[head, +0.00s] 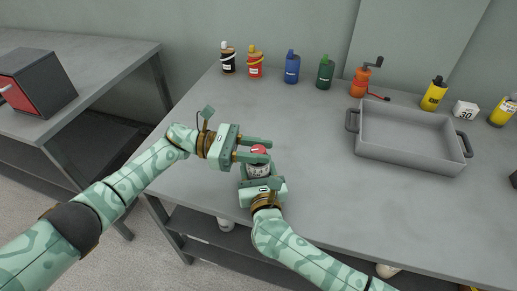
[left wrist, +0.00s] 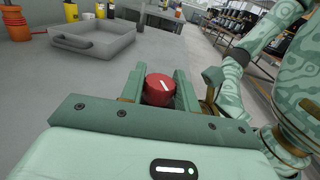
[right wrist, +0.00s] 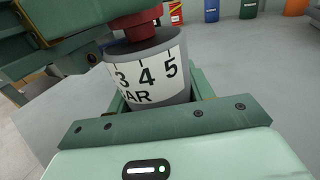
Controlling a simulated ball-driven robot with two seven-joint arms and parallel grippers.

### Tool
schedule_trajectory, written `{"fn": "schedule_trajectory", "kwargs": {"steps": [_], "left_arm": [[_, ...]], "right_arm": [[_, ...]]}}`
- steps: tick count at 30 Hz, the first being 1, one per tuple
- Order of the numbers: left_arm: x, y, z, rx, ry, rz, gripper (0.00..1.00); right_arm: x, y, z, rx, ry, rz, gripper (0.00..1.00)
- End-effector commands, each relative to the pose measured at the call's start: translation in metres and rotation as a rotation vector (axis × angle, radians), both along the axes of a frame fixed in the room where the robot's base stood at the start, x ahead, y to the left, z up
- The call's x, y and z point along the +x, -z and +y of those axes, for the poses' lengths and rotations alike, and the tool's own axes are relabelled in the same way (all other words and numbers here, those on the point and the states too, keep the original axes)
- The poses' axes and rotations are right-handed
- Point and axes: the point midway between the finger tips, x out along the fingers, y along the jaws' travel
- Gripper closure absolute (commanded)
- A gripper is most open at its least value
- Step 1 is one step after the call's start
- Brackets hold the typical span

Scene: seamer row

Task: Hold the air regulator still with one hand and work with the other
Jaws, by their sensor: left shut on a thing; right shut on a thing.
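The air regulator (head: 259,169) stands upright on the table near its front edge. Its grey body (right wrist: 150,72) carries a white scale with the numbers 3, 4, 5 and the letters AR in the right wrist view. Its red knob (left wrist: 160,88) has a white mark on top. My left gripper (head: 256,150) is shut on the red knob, its fingers on either side of it. My right gripper (head: 257,176) is shut on the regulator body below, from the front. The lower part of the body is hidden by the right gripper.
A grey tray (head: 408,163) with dark handles lies to the right. Several bottles, among them a blue one (head: 292,68) and a green one (head: 325,74), line the back edge. An orange hand-cranked thing (head: 360,84) stands beside them. The table between is clear.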

Motion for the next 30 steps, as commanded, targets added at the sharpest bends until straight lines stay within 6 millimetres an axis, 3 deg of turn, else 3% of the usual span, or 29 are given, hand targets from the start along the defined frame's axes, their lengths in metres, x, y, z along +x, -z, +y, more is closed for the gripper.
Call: {"fn": "schedule_trajectory", "kwargs": {"steps": [6,7,9,20,23,30], "left_arm": [[0.000,0.003,0.001,0.007,-0.004,0.001,0.91],[0.000,0.003,0.001,0.007,-0.004,0.001,0.66],[0.000,0.003,0.001,0.006,-0.004,0.001,0.47],[0.001,0.001,0.006,0.004,-0.003,0.000,0.47],[0.004,0.002,0.021,0.006,-0.006,0.001,0.47],[0.014,0.002,0.076,0.005,-0.007,0.001,0.47]], "right_arm": [[-0.001,-0.001,0.002,0.001,-0.004,-0.002,0.74],[-0.001,-0.001,0.002,0.001,-0.004,-0.002,0.74],[-0.001,-0.001,0.002,0.001,-0.004,-0.002,0.74],[0.000,0.000,0.000,0.000,-0.001,-0.001,0.74],[0.000,0.000,0.000,0.000,-0.001,-0.001,0.74],[0.000,0.000,0.000,0.000,0.000,-0.001,0.74]]}}
